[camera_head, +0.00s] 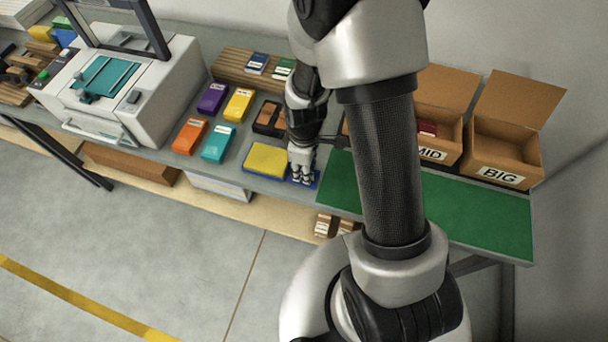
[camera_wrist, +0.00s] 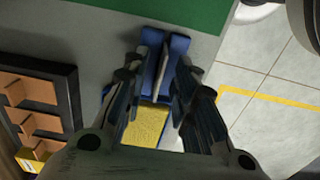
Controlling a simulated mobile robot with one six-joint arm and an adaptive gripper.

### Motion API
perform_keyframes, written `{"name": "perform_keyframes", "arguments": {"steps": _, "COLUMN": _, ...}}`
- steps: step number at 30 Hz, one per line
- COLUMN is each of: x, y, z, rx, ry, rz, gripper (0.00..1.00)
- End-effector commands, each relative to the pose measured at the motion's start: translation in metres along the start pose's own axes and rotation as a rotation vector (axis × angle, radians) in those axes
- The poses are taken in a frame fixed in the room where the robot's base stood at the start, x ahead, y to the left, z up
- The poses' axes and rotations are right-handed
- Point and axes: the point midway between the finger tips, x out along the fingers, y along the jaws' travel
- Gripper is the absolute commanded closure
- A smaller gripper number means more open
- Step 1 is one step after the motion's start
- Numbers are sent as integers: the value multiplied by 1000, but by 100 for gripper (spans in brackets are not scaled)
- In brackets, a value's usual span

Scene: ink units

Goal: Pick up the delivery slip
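My gripper (camera_head: 302,176) points down at the right end of a blue tray that holds a yellow pad (camera_head: 266,160) at the bench's front edge. In the wrist view the fingers (camera_wrist: 163,62) stand apart, with a gap between them. The yellow pad (camera_wrist: 146,126) and blue parts of the tray (camera_wrist: 180,45) show between and beyond them. I cannot make out a delivery slip; the fingers cover part of the tray. Whether the fingertips touch the tray is unclear.
Purple, yellow, orange and teal boxes (camera_head: 218,142) lie left of the gripper. A white machine (camera_head: 130,90) stands further left. A green mat (camera_head: 480,215) lies to the right, largely clear, with open cartons (camera_head: 505,150) behind it. My arm hides the middle.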

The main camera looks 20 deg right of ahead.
Motion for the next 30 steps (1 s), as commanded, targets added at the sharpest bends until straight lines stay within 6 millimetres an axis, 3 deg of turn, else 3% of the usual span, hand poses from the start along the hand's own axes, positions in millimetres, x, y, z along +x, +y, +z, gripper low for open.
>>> {"name": "perform_keyframes", "arguments": {"steps": 6, "x": 1, "y": 1, "z": -1, "rx": 0, "ry": 2, "rz": 2, "gripper": 74}}
{"name": "perform_keyframes", "arguments": {"steps": 18, "x": 1, "y": 0, "z": 0, "rx": 0, "ry": 1, "rz": 2, "gripper": 100}}
{"name": "perform_keyframes", "arguments": {"steps": 30, "x": 0, "y": 0, "z": 0, "rx": 0, "ry": 1, "rz": 2, "gripper": 100}}
